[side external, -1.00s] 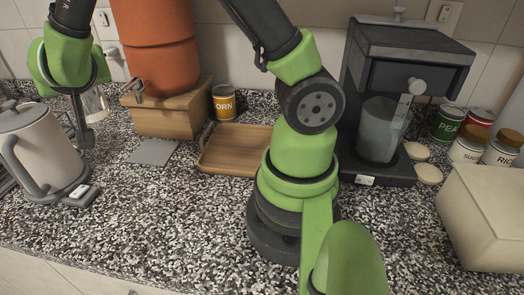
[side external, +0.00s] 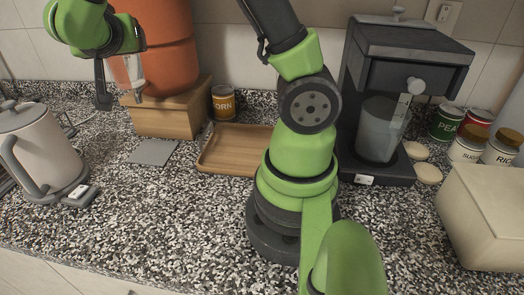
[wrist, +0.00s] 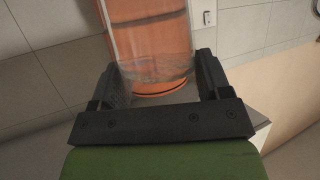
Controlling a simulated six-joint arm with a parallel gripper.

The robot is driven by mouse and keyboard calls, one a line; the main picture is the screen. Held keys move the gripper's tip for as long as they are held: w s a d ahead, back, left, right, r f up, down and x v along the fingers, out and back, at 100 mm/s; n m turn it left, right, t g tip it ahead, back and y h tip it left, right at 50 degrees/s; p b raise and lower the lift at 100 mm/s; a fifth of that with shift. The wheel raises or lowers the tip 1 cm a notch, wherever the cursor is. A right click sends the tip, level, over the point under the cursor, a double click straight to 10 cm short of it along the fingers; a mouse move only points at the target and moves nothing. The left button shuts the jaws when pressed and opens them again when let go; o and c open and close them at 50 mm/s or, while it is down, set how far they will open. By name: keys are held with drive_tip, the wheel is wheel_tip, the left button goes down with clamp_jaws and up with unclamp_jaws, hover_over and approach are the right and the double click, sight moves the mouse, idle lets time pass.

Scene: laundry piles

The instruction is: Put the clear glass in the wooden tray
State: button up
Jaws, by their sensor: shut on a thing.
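My gripper (side external: 118,84) is raised at the upper left in the side view, in front of the terracotta container. It is shut on the clear glass (side external: 133,72), which is held above the counter and partly hidden by the gripper. In the wrist view the clear glass (wrist: 158,70) sits between the two dark fingers of my gripper (wrist: 160,82), with orange showing through it. The wooden tray (side external: 232,167) lies flat on the counter, to the right of and lower than my gripper. It looks empty, and its right end is hidden behind my arm.
A terracotta container (side external: 163,40) stands on a wooden box (side external: 170,117) left of the tray. A corn can (side external: 223,102) stands behind the tray. A grey kettle (side external: 38,150) is at the left, a coffee machine (side external: 405,60) at the right. The front counter is clear.

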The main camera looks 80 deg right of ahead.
drive_tip(key=s+d+m+g+y, duration=0.1)
drive_tip(key=s+d+m+g, duration=0.2)
drive_tip(key=s+m+g, duration=0.3)
drive_tip(key=s+d+m+g+y, duration=0.1)
drive_tip(key=s+d+m+g, duration=0.25)
drive_tip(key=s, duration=0.45)
drive_tip(key=s+d+m+g+y, duration=0.1)
drive_tip(key=s+d+m+g, duration=0.35)
drive_tip(key=s, duration=0.35)
drive_tip(key=shift+g, duration=0.3)
drive_tip(key=f, duration=1.4)
drive_tip(key=a+f, duration=0.1)
drive_tip(key=f, duration=0.5)
drive_tip(key=shift+w+f, duration=0.25)
drive_tip(key=shift+f, duration=0.15)
drive_tip(key=shift+f, duration=0.1)
drive_tip(key=o, duration=1.2)
